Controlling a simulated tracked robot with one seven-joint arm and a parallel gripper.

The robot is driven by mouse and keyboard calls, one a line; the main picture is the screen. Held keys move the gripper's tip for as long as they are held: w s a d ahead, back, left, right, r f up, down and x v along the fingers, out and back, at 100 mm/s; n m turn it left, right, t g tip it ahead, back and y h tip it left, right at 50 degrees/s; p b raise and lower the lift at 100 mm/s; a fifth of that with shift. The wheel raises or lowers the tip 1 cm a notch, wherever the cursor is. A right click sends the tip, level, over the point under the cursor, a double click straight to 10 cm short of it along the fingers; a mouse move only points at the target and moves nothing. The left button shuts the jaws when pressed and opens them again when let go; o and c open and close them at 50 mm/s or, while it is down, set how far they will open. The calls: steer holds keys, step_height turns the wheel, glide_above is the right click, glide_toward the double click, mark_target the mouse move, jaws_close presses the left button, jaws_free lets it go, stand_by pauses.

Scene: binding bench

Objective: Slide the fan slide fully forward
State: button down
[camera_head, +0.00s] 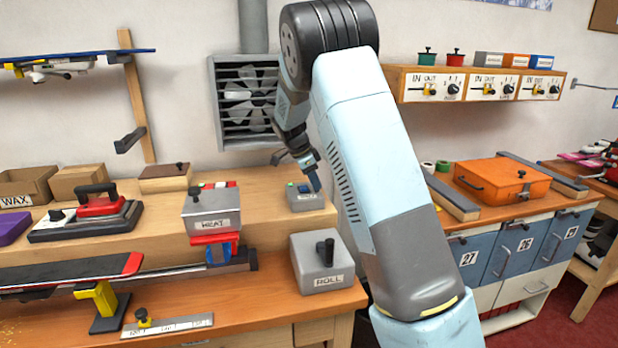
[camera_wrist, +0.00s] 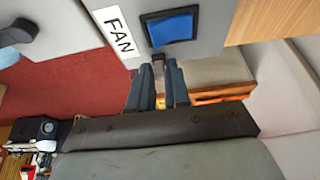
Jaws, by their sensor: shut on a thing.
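The fan control is a small grey box (camera_head: 306,204) on the raised shelf, in front of the wall fan (camera_head: 248,95). In the wrist view its grey face carries a FAN label (camera_wrist: 115,31) and a blue square (camera_wrist: 171,28). My gripper (camera_head: 313,184) reaches down to the right part of this box. In the wrist view its two dark fingers (camera_wrist: 157,72) are shut around a small knob (camera_wrist: 158,65) at the box's edge, which looks like the fan slide. The fingers hide most of the knob and any slot, so I cannot tell the slide's position.
A grey HEAT box (camera_head: 211,212) stands left of the fan box. A ROLL box (camera_head: 322,270) with a dark knob stands below it on the bench. An iron (camera_head: 95,210) rests farther left. An orange case (camera_head: 500,180) lies on the right-hand cabinet, beyond my arm.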

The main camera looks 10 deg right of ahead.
steer(key=shift+s, duration=0.4)
steer(key=c, duration=1.2)
jaws_free()
steer(key=shift+o, duration=0.2)
steer(key=shift+r, duration=0.1)
steer(key=v, duration=1.3)
steer(key=shift+r, duration=0.25)
steer(key=shift+a, duration=0.1)
